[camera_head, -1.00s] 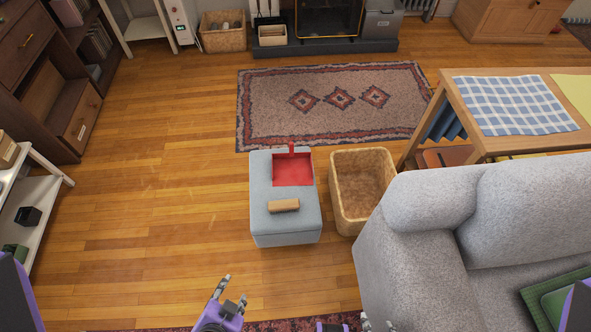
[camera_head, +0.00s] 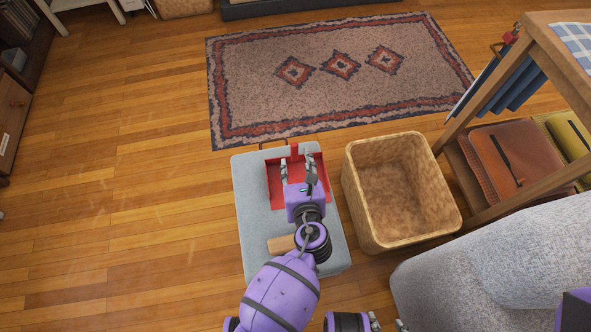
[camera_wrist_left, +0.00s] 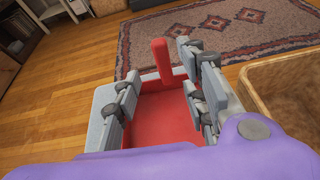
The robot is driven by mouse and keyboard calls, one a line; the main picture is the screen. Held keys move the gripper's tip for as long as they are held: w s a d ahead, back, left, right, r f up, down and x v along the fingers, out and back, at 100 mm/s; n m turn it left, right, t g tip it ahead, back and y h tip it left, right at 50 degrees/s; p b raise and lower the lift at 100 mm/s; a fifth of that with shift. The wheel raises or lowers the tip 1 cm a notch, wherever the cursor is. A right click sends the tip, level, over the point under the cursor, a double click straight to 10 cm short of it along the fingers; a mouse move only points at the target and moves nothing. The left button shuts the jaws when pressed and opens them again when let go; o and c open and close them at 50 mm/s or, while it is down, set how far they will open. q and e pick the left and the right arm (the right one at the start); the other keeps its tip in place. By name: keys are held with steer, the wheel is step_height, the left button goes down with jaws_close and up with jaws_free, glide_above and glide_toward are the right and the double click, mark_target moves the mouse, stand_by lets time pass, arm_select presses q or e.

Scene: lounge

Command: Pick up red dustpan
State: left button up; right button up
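The red dustpan (camera_head: 274,181) lies on the grey ottoman (camera_head: 250,208), its handle toward the rug. My left gripper (camera_head: 297,166) is over the dustpan and hides part of it. In the left wrist view, the gripper (camera_wrist_left: 158,82) is open, with its fingers apart on either side. The dustpan's upright red handle (camera_wrist_left: 161,60) shows between and beyond the fingers, with the pan floor (camera_wrist_left: 160,125) below. I cannot tell whether a finger touches the pan. My right gripper (camera_head: 387,323) is at the bottom edge of the head view, only partly seen.
A wooden block-like object (camera_head: 280,244) lies on the ottoman, partly behind my left arm. An empty wicker basket (camera_head: 440,215) stands close to the right. A grey sofa (camera_head: 450,285) and wooden table (camera_head: 500,75) are farther right. Floor on the left is clear.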

mark_target(295, 152)
arm_select(q)
steer(key=b+x, duration=0.2)
steer(key=x, duration=0.5)
steer(key=shift+d+r, duration=0.1)
steer(key=shift+d, duration=0.05)
jaws_close()
steer(key=shift+r, duration=0.1)
